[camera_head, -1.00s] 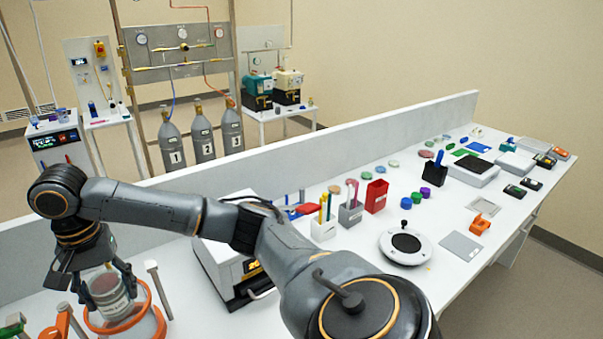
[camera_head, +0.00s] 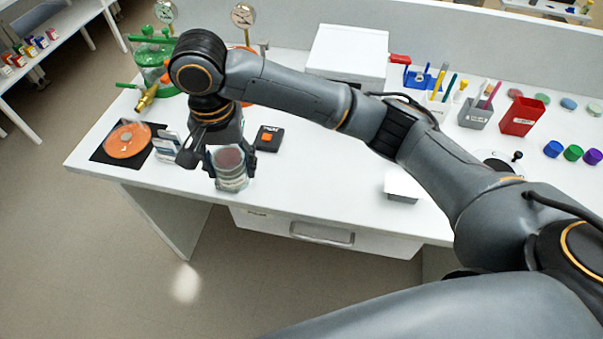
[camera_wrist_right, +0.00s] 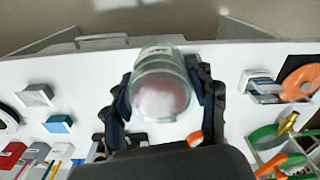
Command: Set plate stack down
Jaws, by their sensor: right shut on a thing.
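The plate stack (camera_head: 231,178) is a short clear cylinder of stacked round dishes with a reddish top. My right gripper (camera_head: 221,162) is shut around its sides and holds it roughly upright, near the front edge of the white bench (camera_head: 320,165). In the right wrist view the stack (camera_wrist_right: 164,85) sits between the two dark fingers (camera_wrist_right: 166,105). Its underside is hidden, so I cannot tell whether it touches the bench. My left gripper is not in view.
An orange disc (camera_head: 126,140) on a black mat (camera_head: 105,157) and a small white-blue device (camera_head: 167,147) lie to the left. A black box with an orange square (camera_head: 268,139) is close on the right.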

